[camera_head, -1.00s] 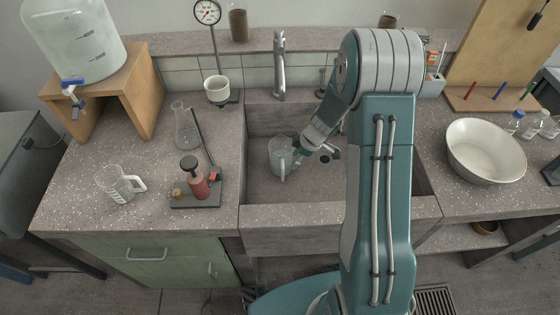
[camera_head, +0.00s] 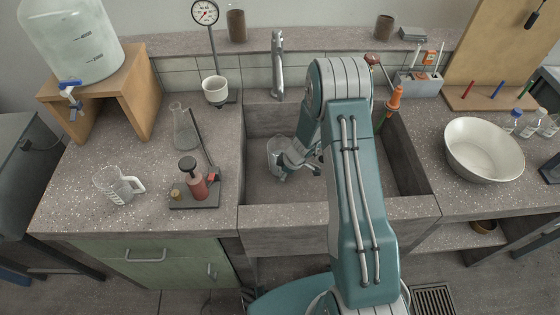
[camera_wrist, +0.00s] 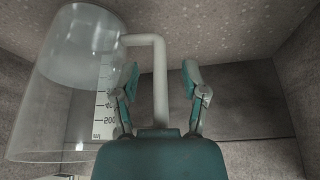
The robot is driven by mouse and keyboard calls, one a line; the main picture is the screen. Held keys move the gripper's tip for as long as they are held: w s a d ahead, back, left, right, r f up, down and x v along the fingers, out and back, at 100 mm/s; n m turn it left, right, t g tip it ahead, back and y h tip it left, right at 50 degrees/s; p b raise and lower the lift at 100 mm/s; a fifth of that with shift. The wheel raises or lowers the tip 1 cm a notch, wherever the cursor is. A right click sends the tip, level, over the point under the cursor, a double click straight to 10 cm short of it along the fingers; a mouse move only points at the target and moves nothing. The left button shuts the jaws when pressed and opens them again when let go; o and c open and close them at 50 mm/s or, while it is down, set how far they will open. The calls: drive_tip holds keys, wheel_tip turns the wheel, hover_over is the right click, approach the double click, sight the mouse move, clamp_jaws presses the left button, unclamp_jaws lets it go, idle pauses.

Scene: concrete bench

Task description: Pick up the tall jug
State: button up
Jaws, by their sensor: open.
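The tall jug (camera_head: 274,153) is clear, with a graduated scale, and stands in the sink. My gripper (camera_head: 290,165) is down in the sink at the jug's right side and partly covers it. In the wrist view the jug (camera_wrist: 50,115) fills the left, with its pale handle (camera_wrist: 160,85) standing between the two open fingers of my gripper (camera_wrist: 160,68). The fingers lie on either side of the handle, with a visible gap on each side. The jug's base and its far side are hard to make out in the head view.
The sink (camera_head: 340,212) has walls around the jug. A shorter glass jug (camera_head: 118,186), a flask (camera_head: 184,130) and a stand with a red bottle (camera_head: 194,182) are on the left counter. A tap (camera_head: 278,65) rises behind. A white basin (camera_head: 484,150) sits right.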

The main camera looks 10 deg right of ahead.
clamp_jaws()
idle(0.3)
